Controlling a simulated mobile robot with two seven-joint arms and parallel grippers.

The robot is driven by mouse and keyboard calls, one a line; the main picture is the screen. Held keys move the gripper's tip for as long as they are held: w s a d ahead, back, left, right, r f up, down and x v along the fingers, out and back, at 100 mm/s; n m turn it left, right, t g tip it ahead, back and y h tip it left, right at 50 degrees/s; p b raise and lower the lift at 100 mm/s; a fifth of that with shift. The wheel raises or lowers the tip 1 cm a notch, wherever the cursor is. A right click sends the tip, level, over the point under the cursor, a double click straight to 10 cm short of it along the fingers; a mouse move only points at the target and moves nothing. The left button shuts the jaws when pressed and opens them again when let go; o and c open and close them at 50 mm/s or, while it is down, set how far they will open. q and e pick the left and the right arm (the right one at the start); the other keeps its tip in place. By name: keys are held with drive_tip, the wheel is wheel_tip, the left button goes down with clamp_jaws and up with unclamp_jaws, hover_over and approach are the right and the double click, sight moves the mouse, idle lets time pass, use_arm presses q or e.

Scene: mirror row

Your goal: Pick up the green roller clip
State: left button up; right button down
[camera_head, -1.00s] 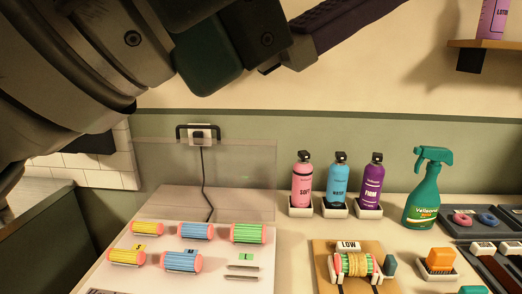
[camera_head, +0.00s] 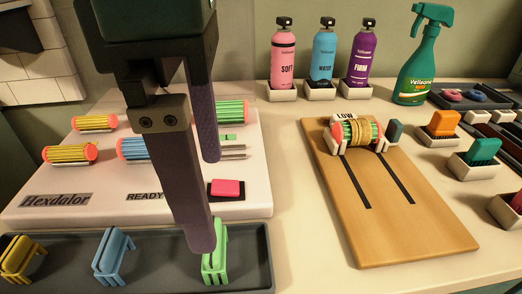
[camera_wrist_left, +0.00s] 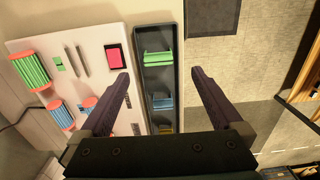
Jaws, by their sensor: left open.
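The green roller clip (camera_head: 218,260) stands in a dark tray along the bench's front edge, at the tray's right end. In the wrist view the green clip (camera_wrist_left: 158,60) lies between the lines of the two fingers, a little beyond the tips. My left gripper (camera_head: 206,204) is open and empty, pointing down over the tray's right end; it also fills the lower wrist view (camera_wrist_left: 158,76). Its near fingertip overlaps the top left of the clip in the head view; contact cannot be told. My right gripper is not in view.
The tray (camera_head: 60,248) also holds a blue clip (camera_head: 110,254) and a yellow clip (camera_head: 22,258). Behind it is the white heater base (camera_head: 60,218) with rollers and a red switch (camera_head: 227,188). A wooden board (camera_head: 400,205) with a wound roller lies to the right.

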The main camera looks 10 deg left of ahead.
use_arm(q)
drive_tip(key=f, duration=0.3)
drive_tip(key=shift+a+f, duration=0.25)
drive_tip(key=shift+f, duration=0.1)
wheel_tip(320, 180, down, 6)
drive_tip(key=shift+f, duration=0.1)
drive_tip(key=shift+w, duration=0.1)
drive_tip(key=c, duration=1.4)
